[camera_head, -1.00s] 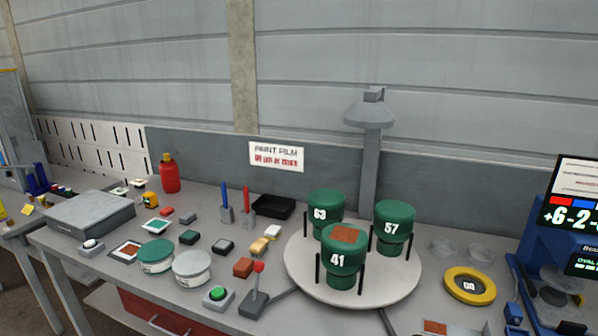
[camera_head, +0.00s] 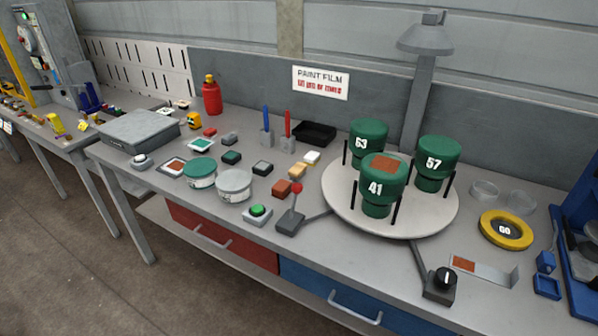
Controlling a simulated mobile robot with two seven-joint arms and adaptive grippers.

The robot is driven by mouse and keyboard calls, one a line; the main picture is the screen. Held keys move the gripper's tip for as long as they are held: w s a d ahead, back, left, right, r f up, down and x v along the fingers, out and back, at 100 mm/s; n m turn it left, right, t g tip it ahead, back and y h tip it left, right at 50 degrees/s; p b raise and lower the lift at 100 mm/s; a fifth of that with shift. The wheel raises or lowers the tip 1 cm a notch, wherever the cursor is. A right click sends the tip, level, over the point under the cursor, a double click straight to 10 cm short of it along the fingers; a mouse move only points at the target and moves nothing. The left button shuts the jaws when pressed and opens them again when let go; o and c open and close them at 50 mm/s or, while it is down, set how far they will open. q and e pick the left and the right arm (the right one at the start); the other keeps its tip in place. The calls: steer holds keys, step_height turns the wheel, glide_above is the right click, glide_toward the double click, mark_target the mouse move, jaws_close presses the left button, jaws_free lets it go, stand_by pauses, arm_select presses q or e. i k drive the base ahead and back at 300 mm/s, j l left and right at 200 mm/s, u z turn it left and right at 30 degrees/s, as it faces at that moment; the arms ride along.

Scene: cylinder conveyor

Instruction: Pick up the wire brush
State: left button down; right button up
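I cannot pick out the wire brush for certain at this size. Neither of my grippers is in view.
The white turntable (camera_head: 337,197) carries green cylinders 63, 57 and 41 (camera_head: 376,202). A red-knobbed lever (camera_head: 293,212) and green button (camera_head: 259,212) stand near the front edge. A lamp (camera_head: 426,42) rises behind. A black tray (camera_head: 315,133) lies at the back.

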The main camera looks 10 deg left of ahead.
mark_target(297, 173)
steer(key=j+z, duration=0.35)
steer(key=j, duration=0.25)
steer(key=j+z, duration=0.4)
steer(key=j, duration=0.2)
steer(key=j+z, duration=0.35)
steer(key=j, duration=0.25)
